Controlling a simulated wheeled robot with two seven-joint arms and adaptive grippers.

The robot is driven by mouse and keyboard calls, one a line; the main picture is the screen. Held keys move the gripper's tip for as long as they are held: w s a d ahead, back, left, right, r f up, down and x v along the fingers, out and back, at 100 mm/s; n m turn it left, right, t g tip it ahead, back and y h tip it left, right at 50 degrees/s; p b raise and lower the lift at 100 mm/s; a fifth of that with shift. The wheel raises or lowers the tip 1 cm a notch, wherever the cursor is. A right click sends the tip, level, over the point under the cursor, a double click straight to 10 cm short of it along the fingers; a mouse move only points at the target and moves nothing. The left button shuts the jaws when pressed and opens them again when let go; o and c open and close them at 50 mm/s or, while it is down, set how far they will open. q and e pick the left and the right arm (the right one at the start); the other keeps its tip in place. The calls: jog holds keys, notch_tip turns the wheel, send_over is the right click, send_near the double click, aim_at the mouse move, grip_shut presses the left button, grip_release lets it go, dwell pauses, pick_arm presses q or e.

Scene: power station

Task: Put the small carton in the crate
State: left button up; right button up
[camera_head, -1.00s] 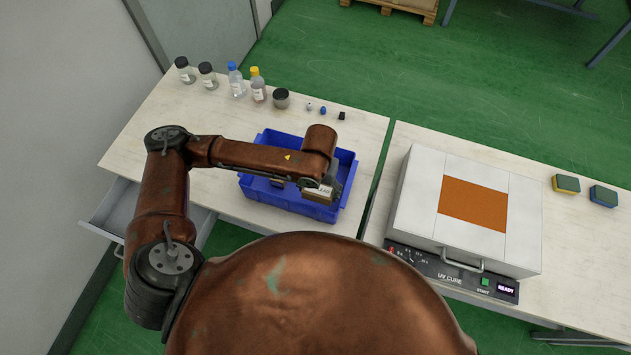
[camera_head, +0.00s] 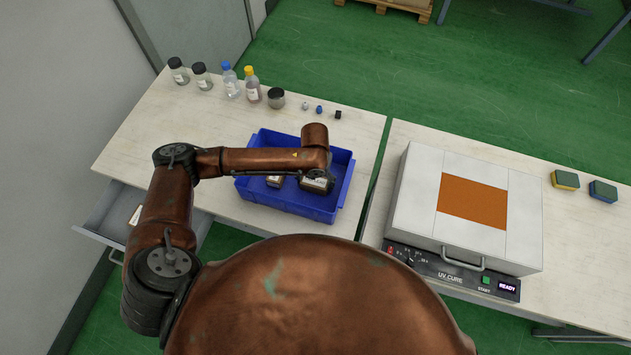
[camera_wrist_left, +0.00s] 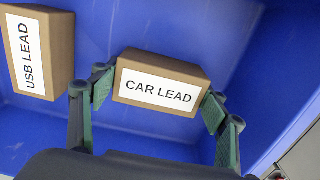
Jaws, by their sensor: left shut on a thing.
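My left gripper (camera_wrist_left: 157,92) is shut on a brown carton (camera_wrist_left: 165,72) with a white label reading CAR LEAD, one finger pad on each side. The carton also shows in the head view (camera_head: 316,186), partly under my wrist. It is within the walls of the blue crate (camera_head: 284,199); I cannot tell whether it touches the floor. Another brown carton (camera_wrist_left: 39,50), labelled USB LEAD, is inside the crate to the left of the held one. My fingers are mostly hidden in the head view. My right gripper is not in view.
Several bottles and jars (camera_head: 229,82) and small caps stand along the table's far edge. A partly open drawer (camera_head: 103,212) with a pale item juts out at the left. A UV CURE box (camera_head: 421,195) and two sponges (camera_head: 565,180) are on the right table.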

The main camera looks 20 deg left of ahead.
pick_arm(q)
jog(key=o, duration=1.2)
jog(key=shift+f, duration=0.1)
notch_tip(320, 180, up, 12)
jog(key=shift+r+p, duration=0.2)
jog(key=shift+p, duration=0.45)
jog(key=shift+d, duration=0.1)
